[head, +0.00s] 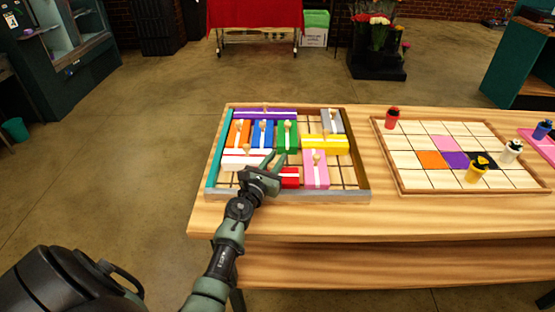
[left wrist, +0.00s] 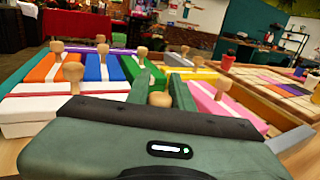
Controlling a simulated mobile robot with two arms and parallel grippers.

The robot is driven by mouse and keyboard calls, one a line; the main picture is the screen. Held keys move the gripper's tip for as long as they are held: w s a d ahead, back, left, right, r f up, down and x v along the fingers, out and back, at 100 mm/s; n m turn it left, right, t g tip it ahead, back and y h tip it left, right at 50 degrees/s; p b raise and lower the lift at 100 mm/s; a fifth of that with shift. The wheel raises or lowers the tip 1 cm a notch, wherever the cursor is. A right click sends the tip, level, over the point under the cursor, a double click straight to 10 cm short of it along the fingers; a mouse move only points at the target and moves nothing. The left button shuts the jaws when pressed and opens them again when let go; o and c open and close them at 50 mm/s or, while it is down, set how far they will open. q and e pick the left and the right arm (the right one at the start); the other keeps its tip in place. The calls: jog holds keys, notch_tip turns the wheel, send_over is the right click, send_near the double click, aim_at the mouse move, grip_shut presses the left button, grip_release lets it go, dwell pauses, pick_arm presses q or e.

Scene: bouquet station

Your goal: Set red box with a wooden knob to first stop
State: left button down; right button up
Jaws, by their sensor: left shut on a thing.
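The red box (head: 290,178) with a white stripe lies near the front of a wooden sliding-box tray (head: 340,194), left of the pink box (head: 315,172). My left gripper (head: 275,160) reaches over its left part and hides that part and its knob in the head view. In the left wrist view a wooden knob (left wrist: 160,99) stands between the fingers of my left gripper (left wrist: 162,92), which is shut on it. The red body under it is hidden there. My right gripper is not in view.
White (head: 243,162), orange (head: 238,135), blue (head: 262,136), green (head: 287,139), purple (head: 250,113), yellow (head: 330,144) and grey (head: 332,122) boxes share the tray. Bare grid shows right of the pink box. A second board (head: 412,180) with small pots lies to the right.

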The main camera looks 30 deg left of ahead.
pick_arm(q)
jog(key=s+a, duration=0.1)
jog(key=a, duration=0.1)
jog(key=s+a, duration=0.2)
jog(key=a, duration=0.1)
jog(key=s+a+b, duration=0.1)
jog(key=a, duration=0.1)
jog(key=shift+s+a+f, duration=0.1)
jog(key=shift+s+a, duration=0.25)
jog(key=shift+a, duration=0.05)
jog(key=shift+w+d, duration=0.1)
jog(key=shift+d, duration=0.05)
jog(key=c, duration=1.2)
grip_release()
jog(key=shift+c, duration=0.2)
jog(key=shift+s+a, duration=0.2)
jog(key=shift+a, duration=0.05)
jog(key=shift+d, duration=0.15)
jog(key=shift+s+d, duration=0.1)
jog(key=shift+s, duration=0.25)
jog(key=s, duration=0.7)
jog(key=shift+d+b, duration=0.35)
jog(key=shift+d, duration=0.05)
